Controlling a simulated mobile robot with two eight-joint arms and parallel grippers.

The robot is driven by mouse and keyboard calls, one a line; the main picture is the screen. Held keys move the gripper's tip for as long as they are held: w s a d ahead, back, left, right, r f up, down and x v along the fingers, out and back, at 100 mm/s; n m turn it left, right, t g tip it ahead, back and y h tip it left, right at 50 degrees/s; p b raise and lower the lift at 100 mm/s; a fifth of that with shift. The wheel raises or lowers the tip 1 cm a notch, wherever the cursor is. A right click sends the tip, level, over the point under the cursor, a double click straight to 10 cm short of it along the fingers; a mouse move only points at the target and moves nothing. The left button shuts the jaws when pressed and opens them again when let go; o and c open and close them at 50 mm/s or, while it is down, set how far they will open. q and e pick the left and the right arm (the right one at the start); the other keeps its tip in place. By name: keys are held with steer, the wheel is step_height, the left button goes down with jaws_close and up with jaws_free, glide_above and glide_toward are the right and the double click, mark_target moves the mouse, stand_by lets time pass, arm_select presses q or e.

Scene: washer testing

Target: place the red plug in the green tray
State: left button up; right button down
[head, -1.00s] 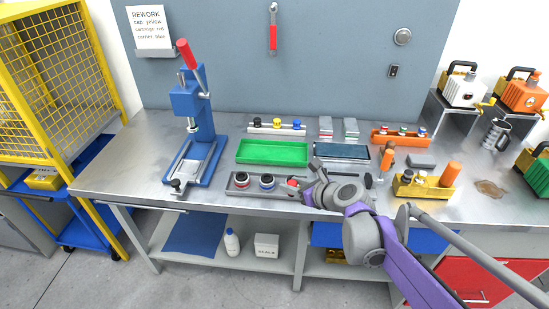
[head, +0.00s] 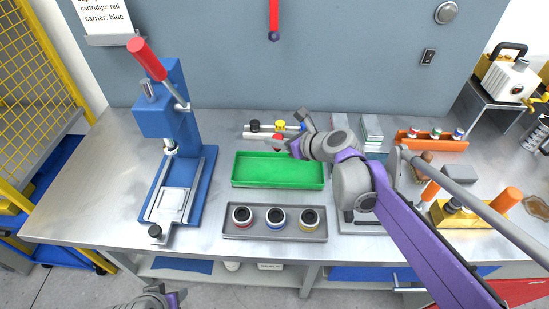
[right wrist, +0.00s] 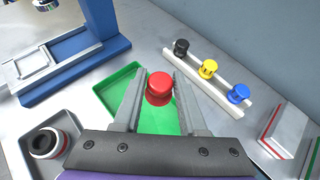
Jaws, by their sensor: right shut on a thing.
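The red plug (right wrist: 159,86) is between the two fingers of my right gripper (right wrist: 156,92), which is shut on it. In the head view the plug (head: 278,140) shows small at the tip of my right gripper (head: 284,143), against the rack behind the green tray. The green tray (head: 275,181) lies flat on the bench with a bare floor. In the right wrist view the tray (right wrist: 112,88) lies below and behind the held plug, partly hidden by the fingers.
A white rack (head: 250,134) with black, yellow and blue plugs stands behind the tray. A grey carrier (head: 275,234) with three ringed round parts lies in front. A blue press (head: 168,120) stands left, and an orange rack (head: 401,142) right.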

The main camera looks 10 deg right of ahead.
steer(key=f, duration=0.4)
steer(key=shift+s+f+b, duration=0.3)
steer(key=shift+f+b, duration=0.05)
steer(key=shift+w+f+b, duration=0.1)
steer(key=shift+f+b, duration=0.2)
steer(key=shift+f, duration=1.95)
steer(key=shift+f, duration=0.1)
steer(key=shift+c, duration=2.3)
jaws_free()
steer(key=shift+r, duration=0.25)
steer(key=p+v, duration=0.1)
steer(key=v, duration=1.1)
steer(key=shift+f, duration=0.15)
